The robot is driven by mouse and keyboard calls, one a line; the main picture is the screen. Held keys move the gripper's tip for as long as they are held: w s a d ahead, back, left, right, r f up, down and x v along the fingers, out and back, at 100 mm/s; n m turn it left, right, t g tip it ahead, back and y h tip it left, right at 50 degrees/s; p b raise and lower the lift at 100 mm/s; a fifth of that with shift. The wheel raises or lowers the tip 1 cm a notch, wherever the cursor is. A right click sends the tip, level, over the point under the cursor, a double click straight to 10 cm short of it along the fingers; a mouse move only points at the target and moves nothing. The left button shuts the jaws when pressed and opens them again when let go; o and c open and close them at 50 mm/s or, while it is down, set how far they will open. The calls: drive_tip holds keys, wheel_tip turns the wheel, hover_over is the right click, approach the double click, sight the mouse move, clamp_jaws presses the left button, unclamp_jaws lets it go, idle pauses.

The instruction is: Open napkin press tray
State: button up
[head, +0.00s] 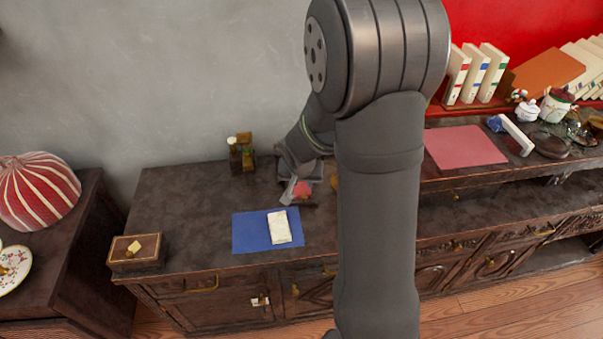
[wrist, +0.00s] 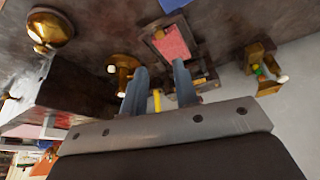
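The napkin press (wrist: 172,42) shows in the wrist view as a dark wooden frame with a pink-red panel or cloth in it, just beyond my fingertips. In the head view its pink part (head: 303,189) shows on the cabinet top, partly hidden by my arm. My gripper (wrist: 160,68) has its two fingers apart. A thin yellow bar shows between them; I cannot tell whether it lies between the fingers or behind them. In the head view my gripper (head: 288,190) is low over the cabinet, beside the press. I cannot tell whether a finger touches it.
A blue mat (head: 250,238) with a folded white cloth (head: 279,227) lies in front. A wooden box (head: 136,251) stands at the left edge. Brass-and-wood items (head: 241,153) stand near the wall. A raised shelf (head: 500,172) is at right. The left cabinet top is mostly clear.

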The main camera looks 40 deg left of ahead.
sight(304, 196)
drive_tip(key=v, duration=0.5)
drive_tip(key=shift+s+r, duration=0.15)
drive_tip(key=shift+r, duration=0.05)
drive_tip(key=shift+f, duration=0.1)
idle(0.4)
drive_tip(key=x, duration=1.6)
drive_tip(key=shift+w+f, duration=0.2)
